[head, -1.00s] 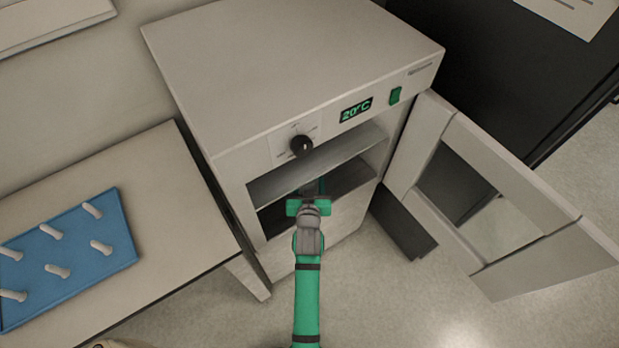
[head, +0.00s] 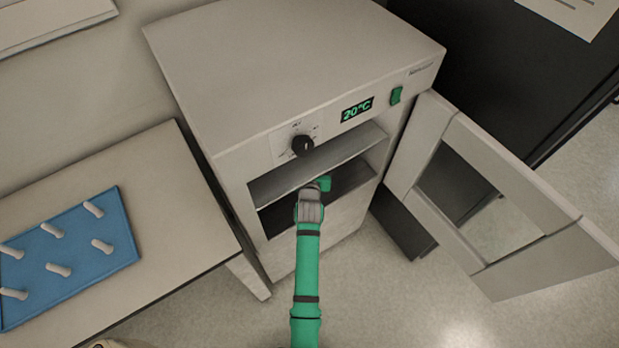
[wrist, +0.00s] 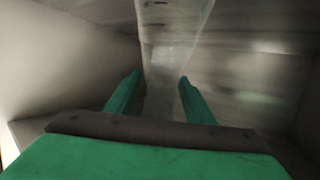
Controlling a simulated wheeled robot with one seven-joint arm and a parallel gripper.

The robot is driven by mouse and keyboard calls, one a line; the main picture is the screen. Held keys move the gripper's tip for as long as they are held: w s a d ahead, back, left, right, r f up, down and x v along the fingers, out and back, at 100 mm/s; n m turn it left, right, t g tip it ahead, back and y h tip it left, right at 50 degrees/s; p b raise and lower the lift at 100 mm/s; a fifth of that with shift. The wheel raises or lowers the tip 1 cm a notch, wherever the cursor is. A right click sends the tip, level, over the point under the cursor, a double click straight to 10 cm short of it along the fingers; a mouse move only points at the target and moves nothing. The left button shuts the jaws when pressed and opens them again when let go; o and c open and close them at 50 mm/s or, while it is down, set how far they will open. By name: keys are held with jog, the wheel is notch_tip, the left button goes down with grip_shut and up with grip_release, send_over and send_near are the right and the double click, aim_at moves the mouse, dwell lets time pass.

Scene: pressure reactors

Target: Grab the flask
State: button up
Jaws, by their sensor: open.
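My gripper (head: 323,184) reaches into the lower space of the open oven, under its shelf, in the head view. In the wrist view the two green fingers of my gripper (wrist: 160,79) are apart. A pale, blurred, see-through shape (wrist: 172,48) stands ahead, in line with the gap between the fingers. It may be the flask, but blur keeps me from telling for sure, or whether it touches the fingers. No flask can be made out in the head view.
The oven (head: 290,70) shows 20°C. A shelf (head: 320,163) lies close above my gripper, with oven walls at both sides. The oven door (head: 455,140) stands open to the right. A blue peg rack (head: 70,250) lies on the left table (head: 185,215).

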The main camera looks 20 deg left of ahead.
grip_shut()
jog(key=shift+r, duration=0.1)
